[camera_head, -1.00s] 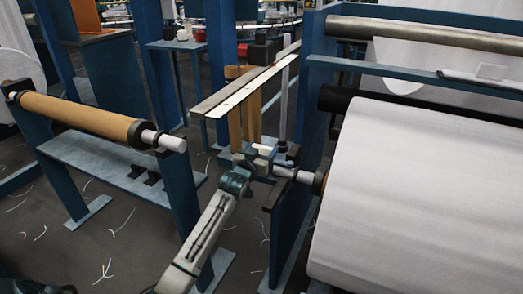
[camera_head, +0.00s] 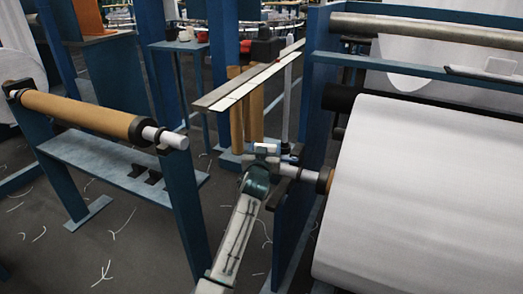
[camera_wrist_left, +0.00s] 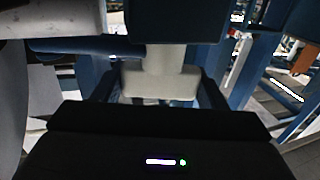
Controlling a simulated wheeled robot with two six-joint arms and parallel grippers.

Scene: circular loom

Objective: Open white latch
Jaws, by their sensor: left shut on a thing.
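The white latch (camera_head: 266,147) shows as a small pale piece by the roll's shaft end in the head view. In the left wrist view the white latch (camera_wrist_left: 160,75) is a pale block with a narrower upper part, between the two dark fingers. My left gripper (camera_head: 268,160) is at the latch, beside the shaft end, and is shut on it. The gripper (camera_wrist_left: 160,92) also shows in the wrist view. The exact contact is dark and hard to see. My right gripper is not in view.
The large white fabric roll (camera_head: 430,190) and its blue frame (camera_head: 292,215) stand just right of the gripper. A flat bar (camera_head: 250,78) stretches above it. A brown roll (camera_head: 80,115) on a blue stand is at left. The floor between them is mostly open.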

